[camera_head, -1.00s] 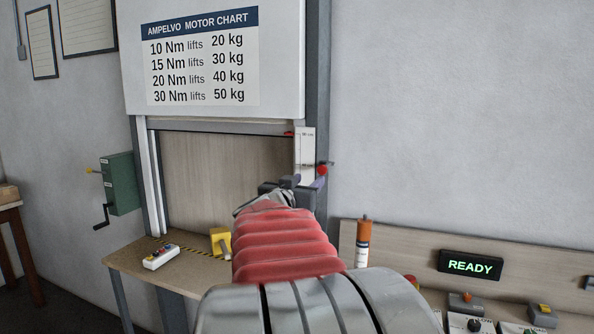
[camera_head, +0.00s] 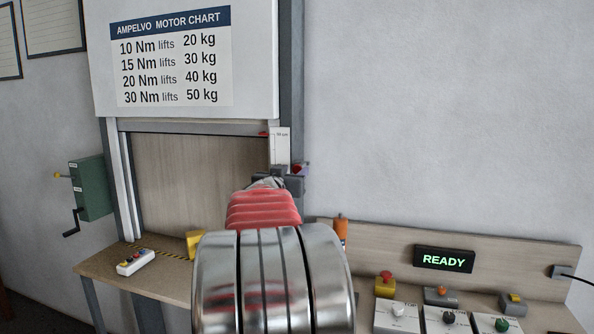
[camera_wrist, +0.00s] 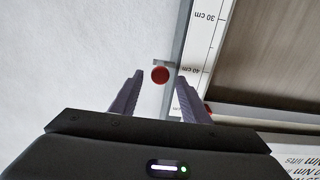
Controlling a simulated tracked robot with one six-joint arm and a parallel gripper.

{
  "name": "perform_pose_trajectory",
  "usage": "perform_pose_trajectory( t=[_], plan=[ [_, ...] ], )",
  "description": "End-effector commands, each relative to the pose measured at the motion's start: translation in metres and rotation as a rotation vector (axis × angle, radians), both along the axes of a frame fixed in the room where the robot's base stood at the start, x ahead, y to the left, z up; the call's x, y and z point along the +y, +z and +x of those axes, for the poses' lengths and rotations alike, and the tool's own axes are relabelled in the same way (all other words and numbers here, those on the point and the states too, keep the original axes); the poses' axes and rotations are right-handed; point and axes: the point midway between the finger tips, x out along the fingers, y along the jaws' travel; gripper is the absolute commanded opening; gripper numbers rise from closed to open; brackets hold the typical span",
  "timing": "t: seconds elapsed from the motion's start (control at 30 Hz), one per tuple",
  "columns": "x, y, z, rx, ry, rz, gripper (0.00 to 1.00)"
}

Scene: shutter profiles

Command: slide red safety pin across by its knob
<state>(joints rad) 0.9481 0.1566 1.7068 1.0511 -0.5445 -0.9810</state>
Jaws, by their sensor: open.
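The red safety pin's round knob (camera_wrist: 160,75) shows in the wrist view, beside the white scale strip on the shutter frame. My gripper (camera_wrist: 162,80) is open, with one finger on each side of the knob in that view; I cannot tell how far the knob lies from the fingertips in depth. In the head view the knob (camera_head: 297,169) is a small red spot just above my gripper (camera_head: 291,176), partly hidden by it. The pin's shaft is not clearly visible.
The white scale strip (camera_head: 280,146) runs down the shutter's right post. A green crank box (camera_head: 92,187) hangs at the left. A bench holds a white button box (camera_head: 135,262) and a yellow block (camera_head: 194,243). A READY display (camera_head: 444,259) and control boxes stand at the right.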

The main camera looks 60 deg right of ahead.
Motion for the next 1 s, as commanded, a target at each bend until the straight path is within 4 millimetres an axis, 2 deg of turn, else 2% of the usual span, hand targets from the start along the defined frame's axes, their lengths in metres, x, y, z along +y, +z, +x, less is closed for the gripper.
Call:
perform_pose_trajectory(
  t=[0.1,0.3,0.7,1.0],
  plan=[
    [-0.015,-0.001,0.002,0.001,0.0,0.0,0.42],
    [-0.033,0.0,0.005,0.0,0.0,0.0,0.42],
    [-0.038,0.0,0.007,0.0,0.001,0.0,0.42],
    [-0.038,0.0,0.007,0.0,0.001,0.0,0.22]
  ],
)
